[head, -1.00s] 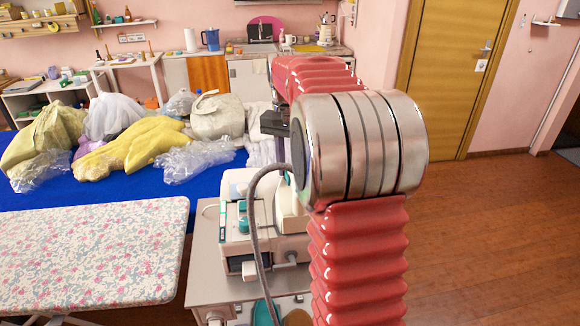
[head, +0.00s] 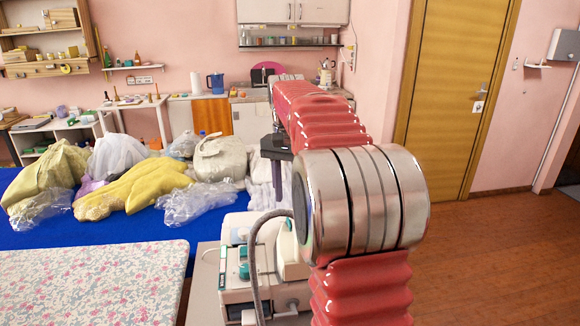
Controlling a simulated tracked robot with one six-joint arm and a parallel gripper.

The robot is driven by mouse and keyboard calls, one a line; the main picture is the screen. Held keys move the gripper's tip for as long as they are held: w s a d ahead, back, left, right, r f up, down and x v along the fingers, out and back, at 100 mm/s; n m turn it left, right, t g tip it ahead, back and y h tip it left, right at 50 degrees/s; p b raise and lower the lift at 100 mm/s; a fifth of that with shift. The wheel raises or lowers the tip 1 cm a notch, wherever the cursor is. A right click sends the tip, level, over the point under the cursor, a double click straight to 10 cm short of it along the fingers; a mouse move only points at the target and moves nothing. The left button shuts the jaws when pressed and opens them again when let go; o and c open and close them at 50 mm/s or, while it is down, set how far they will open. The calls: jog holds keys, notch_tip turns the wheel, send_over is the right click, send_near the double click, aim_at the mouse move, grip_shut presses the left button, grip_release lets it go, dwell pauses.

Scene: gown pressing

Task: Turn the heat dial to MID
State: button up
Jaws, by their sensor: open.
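A white pressing machine (head: 236,285) stands on a grey cabinet in the lower middle, partly hidden by my arm. Its front panel has teal knobs, one at the lower panel (head: 244,270). The dial markings are too small to read, so I cannot tell its setting. A white and teal iron (head: 290,252) rests on the machine, partly behind my arm. My gripper (head: 278,190) hangs downward above and behind the machine, apart from it. It is small and dark, open, with nothing seen between its jaws.
A grey hose (head: 258,235) arches beside my arm. A floral ironing board (head: 90,280) lies at left. Behind it, a blue table (head: 100,228) carries a yellow garment (head: 140,185), clear plastic bags and a cream bag (head: 218,158). Wooden floor (head: 470,260) is clear at right.

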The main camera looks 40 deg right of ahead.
notch_tip(320, 180, up, 8)
dwell(0.5)
jog(key=shift+w+a, duration=0.1)
jog(key=shift+a, duration=0.05)
jog(key=s+a+f+n+t, duration=0.25)
jog(key=s+a+n, duration=0.5)
jog(key=a, duration=0.75)
jog(key=s+a+f+n+t, duration=0.3)
jog(key=s+a+f, duration=0.6)
jog(key=s+f, duration=0.3)
jog(key=s, duration=0.3)
jog(key=shift+a+n, duration=0.2)
jog(key=shift+n, duration=0.15)
